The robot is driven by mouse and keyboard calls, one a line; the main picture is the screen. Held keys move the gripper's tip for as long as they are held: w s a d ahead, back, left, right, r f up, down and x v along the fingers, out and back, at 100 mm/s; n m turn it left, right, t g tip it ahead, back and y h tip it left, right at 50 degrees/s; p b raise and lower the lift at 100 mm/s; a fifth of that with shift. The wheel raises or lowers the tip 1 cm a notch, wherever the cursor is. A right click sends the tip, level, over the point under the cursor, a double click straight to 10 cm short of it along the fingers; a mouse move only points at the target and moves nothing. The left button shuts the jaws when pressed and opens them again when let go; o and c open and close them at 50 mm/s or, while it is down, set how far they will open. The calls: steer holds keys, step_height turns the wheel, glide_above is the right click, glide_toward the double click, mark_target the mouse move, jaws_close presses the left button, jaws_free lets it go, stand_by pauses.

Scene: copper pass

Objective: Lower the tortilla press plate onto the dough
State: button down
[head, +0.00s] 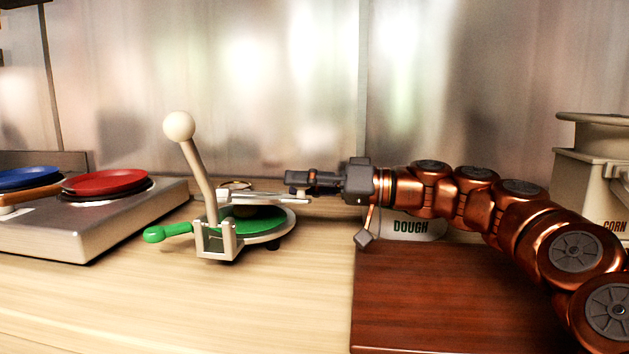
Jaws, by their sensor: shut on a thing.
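The tortilla press stands on the pale wooden counter left of centre. Its lower plate (268,238) is round with a green surface. Its upper plate (240,197) sits a little above the lower one, nearly level, with a gap between them. A dark, rounded lump, which looks like the dough (250,212), shows in that gap, mostly hidden. A cream lever with a ball knob (179,127) rises upright at the front left. A green handle (168,232) sticks out left. My gripper (292,190) reaches in from the right and is shut on the upper plate's right edge.
A steel griddle (90,230) with red (107,182) and blue (28,177) pans stands at left. A container marked DOUGH (418,228) is behind my arm. A reddish wooden board (440,300) lies at front right. A corn bin (590,185) stands far right. The front counter is clear.

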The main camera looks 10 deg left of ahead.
steer(key=shift+s+a, duration=0.15)
steer(key=shift+s, duration=0.05)
steer(key=c, duration=1.1)
jaws_free()
steer(key=o, duration=0.3)
steer(key=shift+w, duration=0.1)
steer(key=d, duration=1.2)
steer(key=shift+d, duration=0.15)
